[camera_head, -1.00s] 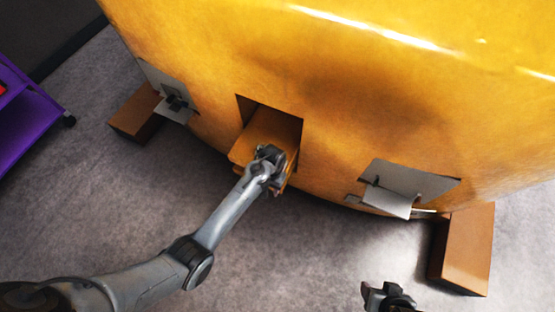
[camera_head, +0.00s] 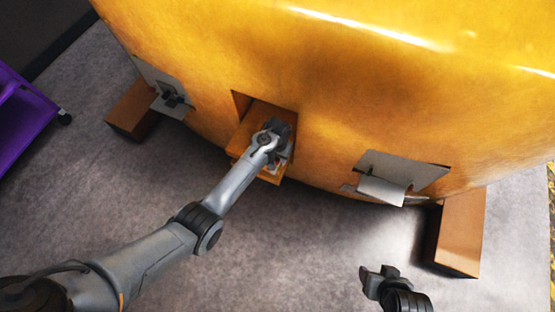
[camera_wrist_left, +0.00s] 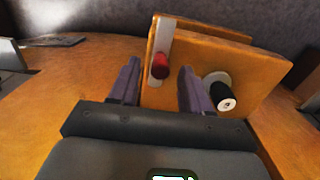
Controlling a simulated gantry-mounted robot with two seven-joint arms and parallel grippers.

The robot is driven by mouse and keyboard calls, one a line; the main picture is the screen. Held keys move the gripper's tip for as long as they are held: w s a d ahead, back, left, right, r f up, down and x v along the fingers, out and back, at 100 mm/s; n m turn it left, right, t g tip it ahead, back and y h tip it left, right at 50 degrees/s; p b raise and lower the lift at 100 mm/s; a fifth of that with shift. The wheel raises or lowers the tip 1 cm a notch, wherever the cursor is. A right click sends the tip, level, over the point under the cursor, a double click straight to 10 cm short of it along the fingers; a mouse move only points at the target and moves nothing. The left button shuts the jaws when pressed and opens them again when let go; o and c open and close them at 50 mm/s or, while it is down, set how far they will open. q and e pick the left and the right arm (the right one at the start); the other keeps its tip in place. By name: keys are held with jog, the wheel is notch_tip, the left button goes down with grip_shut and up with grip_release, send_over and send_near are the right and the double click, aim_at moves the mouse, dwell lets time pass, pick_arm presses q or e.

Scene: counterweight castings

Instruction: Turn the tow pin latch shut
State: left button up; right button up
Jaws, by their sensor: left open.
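The tow pin latch shows in the left wrist view as a grey metal strip with a red knob (camera_wrist_left: 160,66), standing upright on an orange plate (camera_wrist_left: 208,52). A black tow pin (camera_wrist_left: 222,96) with a pale collar sits to the right of the knob. My left gripper (camera_wrist_left: 158,72) is open, with one finger on each side of the red knob in the picture; I cannot tell if either touches it. In the head view my left gripper (camera_head: 281,148) is at the orange bracket in the casting's recess and hides the latch. My right gripper (camera_head: 380,276) is low at right, away from the casting; its jaws are unclear.
The large yellow casting (camera_head: 330,95) fills the top. Grey bent plates stick out at left (camera_head: 168,97) and right (camera_head: 385,188). Brown blocks stand at its left (camera_head: 132,108) and right (camera_head: 461,235). A purple cart (camera_head: 22,115) is far left. The grey floor in front is open.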

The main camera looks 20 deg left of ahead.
pick_arm(q)
jog(key=shift+f, duration=1.1)
jog(key=shift+c, duration=0.2)
grip_shut()
